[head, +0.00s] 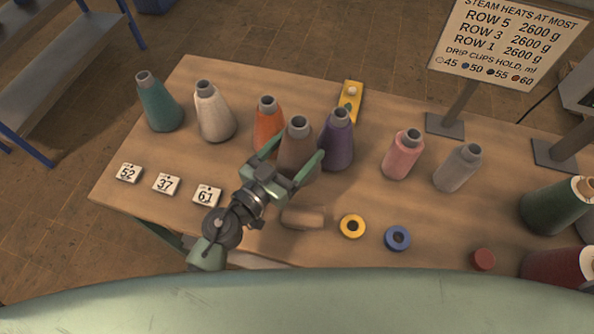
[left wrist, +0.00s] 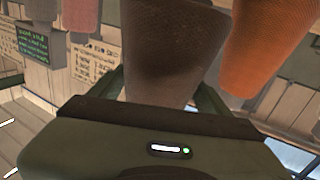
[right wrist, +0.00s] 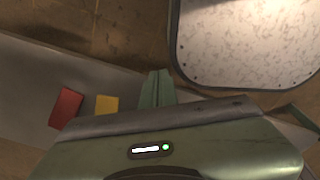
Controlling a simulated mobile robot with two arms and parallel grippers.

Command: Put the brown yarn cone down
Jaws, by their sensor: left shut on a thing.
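The brown yarn cone (head: 297,152) has a grey tip and is upright, between the orange cone (head: 268,122) and the purple cone (head: 337,148) in the head view. My left gripper (head: 291,166) is shut on it, one finger on each side. The brown cone (left wrist: 172,50) also fills the middle of the left wrist view, between the fingers, with the orange cone (left wrist: 275,40) close beside it. I cannot tell whether its base touches the table (head: 330,255). My right gripper (right wrist: 156,88) shows only in its own wrist view, fingers together and empty, away from the cones.
Teal (head: 160,105), white (head: 213,113), pink (head: 402,156) and grey (head: 458,168) cones stand along the table. A brown cylinder (head: 303,217), a yellow ring (head: 352,226) and a blue ring (head: 397,238) lie in front. Number tags (head: 166,184) sit at left. A sign (head: 508,40) stands behind.

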